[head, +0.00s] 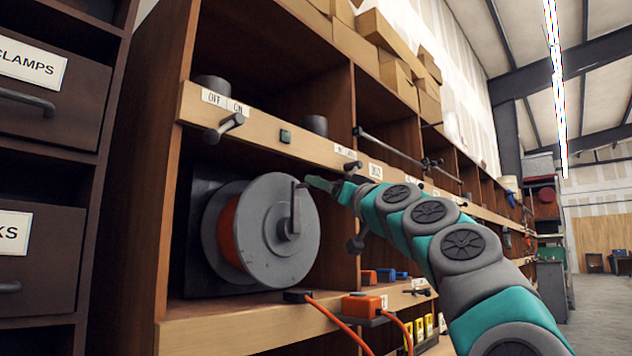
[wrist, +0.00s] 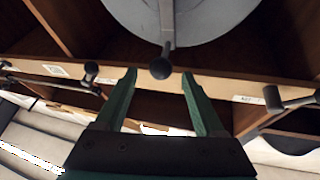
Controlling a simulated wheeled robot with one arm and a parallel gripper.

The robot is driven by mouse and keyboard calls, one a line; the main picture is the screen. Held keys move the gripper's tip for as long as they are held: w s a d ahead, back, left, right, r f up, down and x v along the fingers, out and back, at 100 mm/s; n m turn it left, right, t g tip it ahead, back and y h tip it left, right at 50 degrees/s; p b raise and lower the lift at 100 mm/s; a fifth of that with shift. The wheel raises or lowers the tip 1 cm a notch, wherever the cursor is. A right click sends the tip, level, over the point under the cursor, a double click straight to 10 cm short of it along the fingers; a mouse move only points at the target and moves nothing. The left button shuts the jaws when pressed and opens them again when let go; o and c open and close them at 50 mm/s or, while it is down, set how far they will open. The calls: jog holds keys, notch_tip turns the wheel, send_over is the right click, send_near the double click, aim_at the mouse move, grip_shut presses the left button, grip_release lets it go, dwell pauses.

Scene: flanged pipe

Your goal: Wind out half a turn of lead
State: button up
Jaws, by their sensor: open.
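The cable reel (head: 268,235) stands in a shelf bay, with a grey round flange and orange lead (head: 229,232) wound behind it. Its crank (head: 294,208) points up from the hub, with a knob at the top end. In the wrist view the grey reel (wrist: 205,15) is at the top, and the crank's dark knob (wrist: 160,68) shows between the fingertips. My gripper (head: 318,184) is just right of the knob in the head view. My gripper (wrist: 160,76) is open, its green fingers apart on either side of the knob. I cannot tell whether either finger touches it.
An orange-bodied plug or socket (head: 361,304) with orange cable lies on the ledge below the reel. A switch lever (head: 224,127) under an OFF/ON label juts from the rail above. Drawers (head: 40,95) stand at left. The aisle floor (head: 600,300) is clear at right.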

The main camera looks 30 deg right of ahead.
jog(key=shift+p+x, duration=0.55)
jog(key=shift+x, duration=1.55)
grip_shut()
